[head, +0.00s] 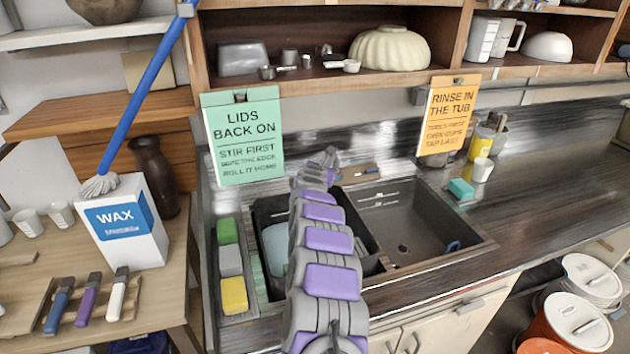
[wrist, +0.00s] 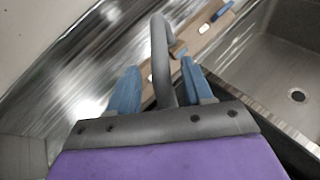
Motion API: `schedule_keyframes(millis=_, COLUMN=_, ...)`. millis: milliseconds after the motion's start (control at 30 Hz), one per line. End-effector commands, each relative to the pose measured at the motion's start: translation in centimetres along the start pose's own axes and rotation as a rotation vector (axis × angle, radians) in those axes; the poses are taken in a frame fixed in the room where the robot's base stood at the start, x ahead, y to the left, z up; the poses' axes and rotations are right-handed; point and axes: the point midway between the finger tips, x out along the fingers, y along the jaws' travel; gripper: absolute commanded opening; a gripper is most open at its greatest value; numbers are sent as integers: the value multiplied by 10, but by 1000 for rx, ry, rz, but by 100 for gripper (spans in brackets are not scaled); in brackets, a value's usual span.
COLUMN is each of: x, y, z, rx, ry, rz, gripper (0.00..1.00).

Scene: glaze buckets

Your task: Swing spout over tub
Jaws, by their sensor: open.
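My gripper (wrist: 158,68) is open, with one blue finger on each side of a dark grey curved pipe, which looks like the spout (wrist: 158,30). I cannot tell whether either finger touches it. The spout's hooked end bends to the right in the wrist view. In the head view my gripper (head: 326,160) is at the back of the sink, and my arm hides most of the spout there. A black tub (head: 262,212) with pale things in it sits in the left part of the sink, partly hidden by my arm.
A wooden strip (wrist: 205,32) lies behind the sink. A caddy with green, grey and yellow sponges (head: 233,293) stands left of the tub. The right counter is mostly clear.

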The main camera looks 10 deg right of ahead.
Motion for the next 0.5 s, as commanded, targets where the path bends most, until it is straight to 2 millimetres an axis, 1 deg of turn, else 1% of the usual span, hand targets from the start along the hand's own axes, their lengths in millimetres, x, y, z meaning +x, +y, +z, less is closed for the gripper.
schedule_keyframes(millis=33, x=-5, y=2, z=-2, rx=1, ry=2, rz=3, gripper=51)
schedule_keyframes(millis=200, x=-20, y=3, z=2, rx=3, ry=-3, rz=3, gripper=51)
schedule_keyframes(millis=367, x=-32, y=2, z=-4, rx=2, ry=5, rz=2, gripper=51)
schedule_keyframes(millis=400, x=-36, y=3, z=0, rx=3, ry=0, rz=4, gripper=51)
schedule_keyframes(millis=500, x=-45, y=4, z=2, rx=5, ry=-2, rz=6, gripper=51)
